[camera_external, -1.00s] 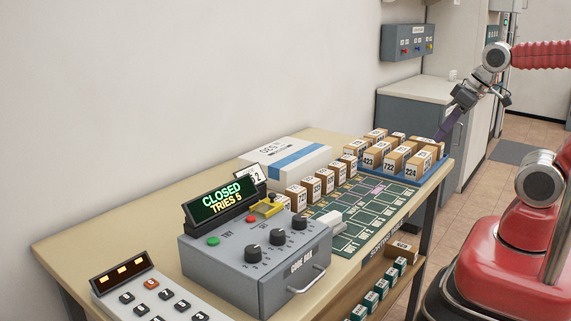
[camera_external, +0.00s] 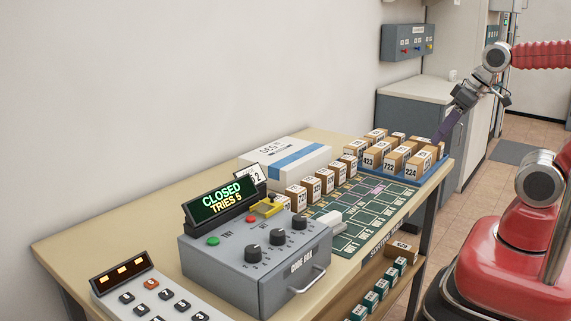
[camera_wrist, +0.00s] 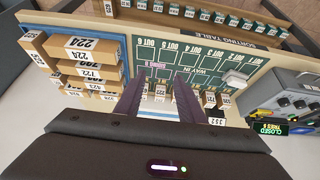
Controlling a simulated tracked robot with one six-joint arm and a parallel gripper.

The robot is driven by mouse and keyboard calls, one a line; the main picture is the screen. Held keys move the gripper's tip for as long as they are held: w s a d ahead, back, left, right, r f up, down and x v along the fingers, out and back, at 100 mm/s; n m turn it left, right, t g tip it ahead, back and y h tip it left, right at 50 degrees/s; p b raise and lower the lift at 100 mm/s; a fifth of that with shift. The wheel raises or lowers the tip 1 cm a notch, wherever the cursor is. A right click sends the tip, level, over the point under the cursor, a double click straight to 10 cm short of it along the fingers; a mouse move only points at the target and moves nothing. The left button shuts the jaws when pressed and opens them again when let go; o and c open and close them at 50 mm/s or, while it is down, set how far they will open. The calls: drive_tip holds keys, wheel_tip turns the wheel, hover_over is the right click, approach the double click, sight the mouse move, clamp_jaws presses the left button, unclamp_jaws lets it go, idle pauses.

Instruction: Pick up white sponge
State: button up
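A small white block, which looks like the white sponge (camera_external: 329,218), lies on the table at the front end of the green sorting mat, beside the grey code box. It also shows in the wrist view (camera_wrist: 236,79), right of my fingers. My gripper (camera_external: 443,133) is at the far right end of the table, above the blue tray's edge and well away from the sponge. In the wrist view my gripper's two purple fingers (camera_wrist: 160,76) stand apart with nothing held between them.
A blue tray (camera_external: 447,166) of numbered boxes stands at the table's far end. More numbered boxes (camera_external: 310,187) line the green mat (camera_external: 372,213). The grey code box (camera_external: 262,262) reads CLOSED, TRIES 5. A white carton (camera_external: 270,152) lies by the wall. A lower shelf holds small green boxes (camera_external: 370,302).

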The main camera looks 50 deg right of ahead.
drive_tip(key=shift+o, duration=1.1)
drive_tip(key=w+d+r+n+t+h, duration=0.1)
drive_tip(key=w+d+t, duration=0.15)
drive_tip(key=w, duration=0.45)
drive_tip(key=w+d+r+n+t+h, duration=0.1)
drive_tip(key=w+d, duration=0.2)
drive_tip(key=w, duration=0.3)
drive_tip(key=w+a+f+n+t+y, duration=0.1)
drive_tip(key=w+a+f+n+y, duration=0.2)
drive_tip(key=w, duration=0.4)
drive_tip(key=w+a+f+n+t+y, duration=0.1)
drive_tip(key=w+a+n+t+y, duration=0.1)
drive_tip(key=w+a+n, duration=0.3)
drive_tip(key=s+a+f+n+g+y, duration=0.3)
drive_tip(key=s+a+f+g+y, duration=0.2)
drive_tip(key=a, duration=0.2)
drive_tip(key=s+a+f+n+g+y, duration=0.3)
drive_tip(key=s+a+f+g+y, duration=0.1)
drive_tip(key=a, duration=0.4)
wheel_tip(320, 180, down, 2)
drive_tip(key=shift+s+g+y, duration=0.35)
drive_tip(key=shift+s+y, duration=0.1)
drive_tip(key=shift+y, duration=0.25)
